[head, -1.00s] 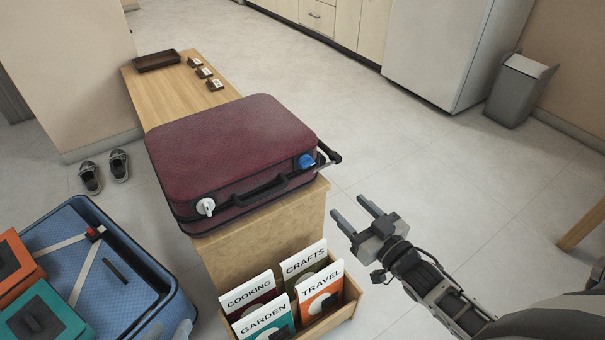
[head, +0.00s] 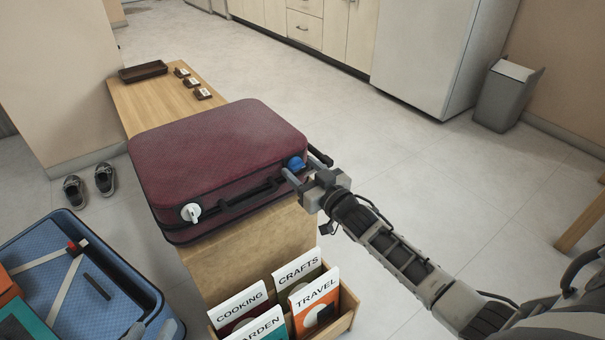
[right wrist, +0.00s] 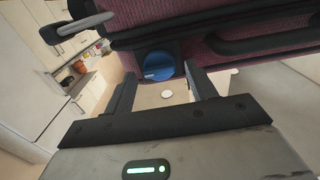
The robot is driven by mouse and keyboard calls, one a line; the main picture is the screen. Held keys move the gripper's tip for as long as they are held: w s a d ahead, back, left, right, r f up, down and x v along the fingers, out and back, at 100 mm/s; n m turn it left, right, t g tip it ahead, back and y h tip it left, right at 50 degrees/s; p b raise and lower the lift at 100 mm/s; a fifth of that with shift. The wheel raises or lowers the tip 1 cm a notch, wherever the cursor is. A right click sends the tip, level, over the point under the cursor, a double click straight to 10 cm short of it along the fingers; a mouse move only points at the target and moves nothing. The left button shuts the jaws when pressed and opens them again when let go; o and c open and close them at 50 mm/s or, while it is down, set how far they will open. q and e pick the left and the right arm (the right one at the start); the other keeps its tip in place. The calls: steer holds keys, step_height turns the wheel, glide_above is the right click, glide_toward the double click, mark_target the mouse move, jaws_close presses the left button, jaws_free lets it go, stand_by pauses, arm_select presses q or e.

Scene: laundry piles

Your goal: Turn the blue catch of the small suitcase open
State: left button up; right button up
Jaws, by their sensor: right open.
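The small maroon suitcase (head: 215,150) lies flat on a wooden bench. Its blue catch (head: 296,162) is a round knob on the front edge, at the right end. A white catch (head: 191,212) is at the left end, with the dark handle (head: 248,196) between them. My right gripper (head: 298,168) is open and empty, with its fingertips close to the blue catch. In the right wrist view, the blue catch (right wrist: 158,66) shows just beyond and between the open fingertips; I cannot tell whether they touch it. My left gripper is not in view.
A box of upright books (head: 340,318) stands below the suitcase's front. An open blue suitcase (head: 150,290) is at the lower left. A tray (head: 143,71) and small labelled blocks lie on the bench's far end.

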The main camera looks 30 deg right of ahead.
steer(key=shift+w, duration=0.2)
steer(key=c, duration=1)
arm_select(q)
steer(key=shift+s+r, duration=0.1)
steer(key=shift+r, duration=0.05)
